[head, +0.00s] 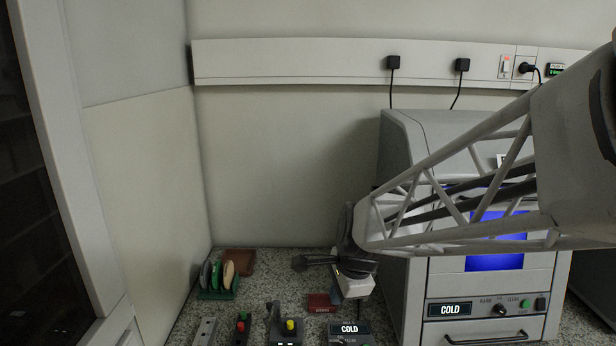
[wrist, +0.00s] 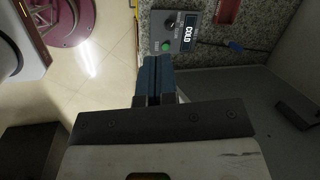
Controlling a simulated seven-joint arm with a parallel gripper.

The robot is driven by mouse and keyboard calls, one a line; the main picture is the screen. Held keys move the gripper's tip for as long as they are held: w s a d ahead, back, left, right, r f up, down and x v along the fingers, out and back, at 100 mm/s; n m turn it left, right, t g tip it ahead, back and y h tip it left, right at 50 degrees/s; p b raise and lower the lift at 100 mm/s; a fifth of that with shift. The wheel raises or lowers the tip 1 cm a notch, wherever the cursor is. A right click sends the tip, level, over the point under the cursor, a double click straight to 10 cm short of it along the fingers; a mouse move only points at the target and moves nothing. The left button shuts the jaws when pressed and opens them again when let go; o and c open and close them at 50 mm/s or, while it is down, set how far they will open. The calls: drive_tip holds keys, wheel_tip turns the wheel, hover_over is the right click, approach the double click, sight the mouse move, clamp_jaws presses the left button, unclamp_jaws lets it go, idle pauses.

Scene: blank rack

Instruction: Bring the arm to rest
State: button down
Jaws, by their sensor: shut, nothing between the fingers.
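My gripper (wrist: 153,72) is shut in the wrist view, its two blue-grey fingers together with nothing between them. In the head view my gripper (head: 337,295) hangs at the end of my arm, in front of the left side of a large grey machine. It is above the back of the bench, close to a small control box (head: 349,329) with a lit COLD display. The control box (wrist: 172,30) is also just beyond the fingertips in the wrist view. I cannot tell the exact gap between them. My forearm crosses the right half of the head view and hides part of the machine.
The grey machine (head: 407,133) has a blue screen (head: 494,262), a COLD display and a front handle. A green rack (head: 218,294) holding several discs stands at left by a brown block (head: 240,261). A red block (head: 318,303) and small button devices (head: 289,325) are nearby.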

drive_tip(key=s+d+r+n+h, duration=0.1)
drive_tip(key=s+d+r+n, duration=0.1)
drive_tip(key=s+d+n, duration=0.4)
drive_tip(key=s+d+r+n+h, duration=0.1)
drive_tip(key=s+d+n, duration=0.5)
drive_tip(key=s, duration=0.7)
drive_tip(key=r+n, duration=0.1)
drive_tip(key=n, duration=0.1)
drive_tip(key=shift+s+r+n+h, duration=0.25)
drive_tip(key=shift+s+n+h, duration=0.05)
drive_tip(key=shift+s, duration=0.05)
drive_tip(key=shift+w, duration=0.1)
drive_tip(key=w+a+f+m+g+y, duration=0.4)
drive_tip(key=w+a+f+m+y, duration=0.65)
drive_tip(key=w+a, duration=0.35)
drive_tip(key=w+f+m+t+y, duration=0.5)
drive_tip(key=w+f+m+t, duration=0.3)
drive_tip(key=w+f+m, duration=0.4)
drive_tip(key=w+f, duration=0.1)
drive_tip(key=w, duration=0.3)
drive_tip(key=shift+w+d+f+t+y, duration=0.25)
drive_tip(key=shift+f+t+y, duration=0.05)
drive_tip(key=shift+f+y, duration=0.1)
